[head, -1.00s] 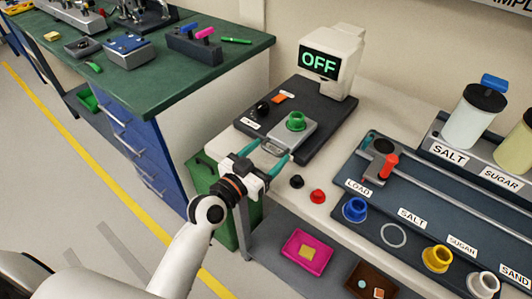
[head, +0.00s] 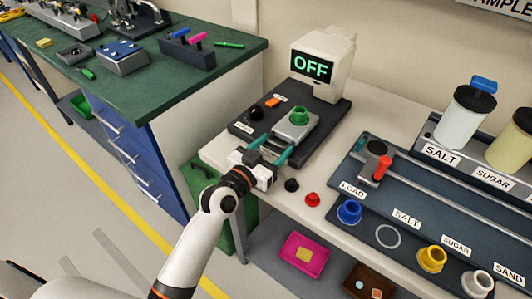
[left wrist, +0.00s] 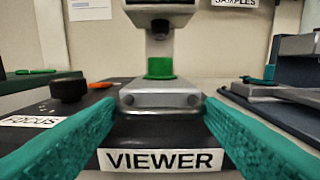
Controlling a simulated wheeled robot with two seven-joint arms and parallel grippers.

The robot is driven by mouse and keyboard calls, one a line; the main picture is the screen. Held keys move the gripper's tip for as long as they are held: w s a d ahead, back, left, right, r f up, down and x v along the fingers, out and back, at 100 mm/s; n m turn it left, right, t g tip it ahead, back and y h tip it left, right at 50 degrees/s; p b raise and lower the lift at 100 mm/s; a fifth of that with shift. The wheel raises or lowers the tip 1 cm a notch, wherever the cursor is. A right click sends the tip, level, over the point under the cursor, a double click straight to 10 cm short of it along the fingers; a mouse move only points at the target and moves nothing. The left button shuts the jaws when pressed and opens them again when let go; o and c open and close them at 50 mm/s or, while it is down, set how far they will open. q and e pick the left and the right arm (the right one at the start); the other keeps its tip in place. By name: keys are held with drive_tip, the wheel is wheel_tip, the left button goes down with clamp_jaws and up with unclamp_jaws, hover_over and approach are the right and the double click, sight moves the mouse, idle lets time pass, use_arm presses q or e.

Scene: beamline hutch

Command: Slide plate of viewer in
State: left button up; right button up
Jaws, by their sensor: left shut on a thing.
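The viewer has a dark base (head: 246,112) and a white head with a screen reading OFF (head: 311,67). Its grey plate (head: 290,131) lies on the base and carries a green cup (head: 299,115). My left gripper (head: 271,149) is shut on the plate's near end, one teal finger at each side. In the left wrist view the plate (left wrist: 160,100) sits between the fingertips, above the VIEWER label (left wrist: 160,160). The green cup (left wrist: 160,68) stands upright below the viewer's dark lens (left wrist: 160,28). My right gripper is not in view.
A black knob (head: 255,112) and an orange piece (head: 272,101) sit left of the plate. A black (head: 292,185) and a red piece (head: 312,199) lie near the bench's front edge. The dark rail unit (head: 430,190) with cups is to the right.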

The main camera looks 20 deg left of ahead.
use_arm(q)
drive_tip(key=shift+a, duration=0.1)
drive_tip(key=o, duration=1.1)
drive_tip(key=b+v, duration=0.1)
drive_tip(key=v, duration=1.1)
drive_tip(key=shift+r, duration=0.1)
